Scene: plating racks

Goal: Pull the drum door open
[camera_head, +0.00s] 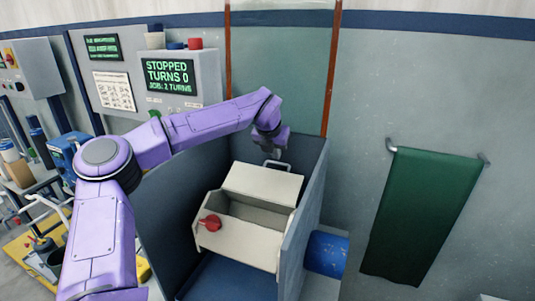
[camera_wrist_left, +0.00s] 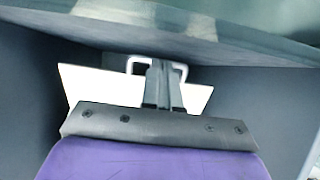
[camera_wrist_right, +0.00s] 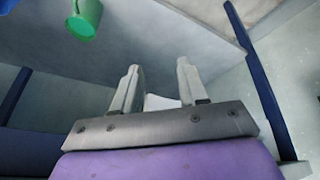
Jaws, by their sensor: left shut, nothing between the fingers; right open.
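The cream drum (camera_head: 235,250) sits inside a blue-grey open-topped housing, with a red knob (camera_head: 210,222) on its near left side. Its upper side is open and the hollow inside shows. The cream door panel (camera_head: 265,184) is tilted up at the back of the opening, with a pale handle (camera_head: 275,163) at its far edge. My left gripper (camera_head: 272,152) is just above that handle. In the left wrist view its shut, empty fingers (camera_wrist_left: 163,65) overlap the handle (camera_wrist_left: 133,64); contact is unclear. My right gripper (camera_wrist_right: 158,68) is open and empty, outside the head view.
The housing walls (camera_head: 302,215) stand close around the drum. A control box with a screen reading STOPPED, TURNS 0 (camera_head: 168,77) is behind my left arm. A green towel (camera_head: 425,210) hangs on the right wall. A blue cylinder (camera_head: 327,254) lies beside the housing. A green cup (camera_wrist_right: 84,18) shows in the right wrist view.

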